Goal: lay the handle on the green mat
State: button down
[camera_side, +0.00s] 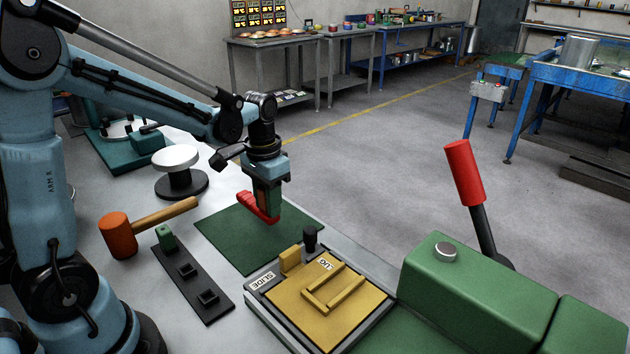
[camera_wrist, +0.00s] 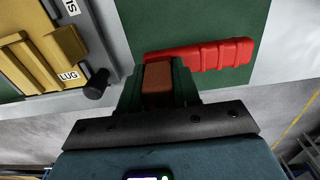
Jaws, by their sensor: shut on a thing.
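The red handle (camera_side: 256,206) is in my gripper (camera_side: 269,208), over the green mat (camera_side: 235,240) in the side view. My gripper is shut on the handle near one end, and the rest sticks out to the left there. In the wrist view the handle (camera_wrist: 215,53) lies across the mat (camera_wrist: 190,20), sticking out to the right of my gripper (camera_wrist: 160,82). The fingers hide its held end. I cannot tell whether the handle touches the mat.
A yellow slide plate (camera_side: 330,300) in a metal frame with a black knob (camera_side: 310,238) stands right of the mat. An orange mallet (camera_side: 118,235) and a dark socketed rack (camera_side: 195,280) lie left. A green machine with a red lever (camera_side: 464,172) stands right.

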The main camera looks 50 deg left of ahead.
jog(key=shift+w+a+f, duration=0.25)
jog(key=shift+a+f, duration=0.2)
jog(key=shift+a, duration=0.25)
jog(key=shift+f, duration=2)
jog(key=c, duration=0.8)
grip_release()
jog(key=shift+f, duration=0.15)
